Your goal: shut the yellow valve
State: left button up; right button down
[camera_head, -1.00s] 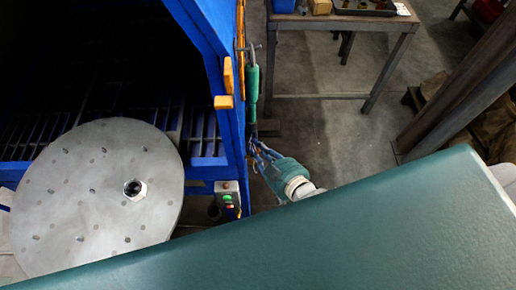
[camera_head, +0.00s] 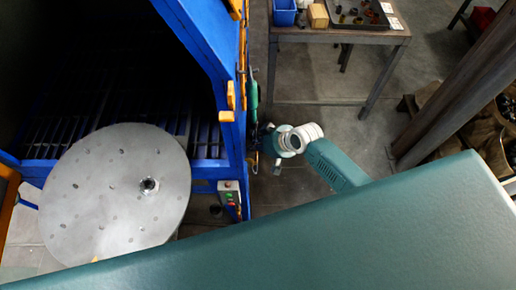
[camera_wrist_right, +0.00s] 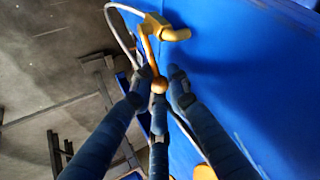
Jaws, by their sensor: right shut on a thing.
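The yellow valve (camera_wrist_right: 156,24) is mounted on the blue cabinet wall in the right wrist view. Its thin lever runs down from the body to a round knob (camera_wrist_right: 159,85). The blue-grey fingers of my right gripper (camera_wrist_right: 161,90) close around the knob end from several sides, shut on the lever. In the head view my right gripper (camera_head: 267,139) is beside the cabinet's right side, partly hidden by its own wrist; I cannot make out the valve clearly there. My left gripper is not in view.
The blue blaster cabinet (camera_head: 203,35) stands open at left, with a round perforated metal disc (camera_head: 112,190) in front. A control box (camera_head: 229,193) is on its front edge. A workbench (camera_head: 340,37) with a blue bin (camera_head: 284,12) stands behind. Grey floor lies between.

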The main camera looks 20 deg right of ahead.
jog(key=shift+w+d+f+m+g+b, duration=0.25)
jog(key=shift+w+f+g+b, duration=0.25)
jog(key=shift+g, duration=0.4)
jog(key=shift+w+f+m+g+y+b, duration=0.1)
jog(key=shift+f+m+g+y+b, duration=0.25)
jog(key=shift+f+g+b, duration=1)
jog(key=shift+w+r+m+g+y+b, duration=0.1)
jog(key=shift+m+g+y+b, duration=0.5)
jog(key=shift+b, duration=1.8)
jog(key=shift+w+f+g+y+b, duration=0.1)
jog(key=shift+f+g+y+b, duration=0.15)
jog(key=shift+f+g+b, duration=0.85)
jog(key=shift+r+b, duration=0.45)
jog(key=shift+b, duration=0.3)
jog(key=c, duration=2)
grip_release()
jog(key=v, duration=1.2)
jog(key=shift+w, duration=0.15)
